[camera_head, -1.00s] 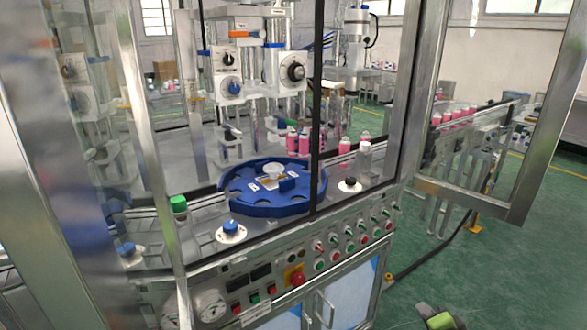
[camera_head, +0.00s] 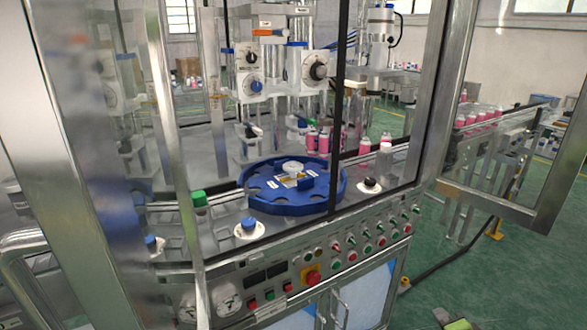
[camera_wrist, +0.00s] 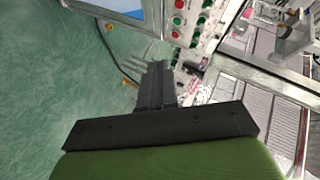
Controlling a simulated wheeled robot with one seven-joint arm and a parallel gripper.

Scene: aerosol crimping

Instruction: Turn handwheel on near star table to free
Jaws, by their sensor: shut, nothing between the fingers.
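The near star table is a blue notched disc (camera_head: 255,197) on the machine deck, seen through the open guard frame in the head view. A white round knob (camera_head: 293,167) at its middle looks like the handwheel; its turn position cannot be read. My gripper (camera_wrist: 160,68) shows in the wrist view as black fingers, shut and empty, above the green floor near the machine's front panel. It is apart from the star table. In the head view only a green part of it shows at the bottom edge.
A metal guard post (camera_head: 172,150) and a dark upright (camera_head: 340,100) stand before the table. The glazed door (camera_head: 500,120) is swung out at right. Pink cans (camera_head: 317,143) stand behind.

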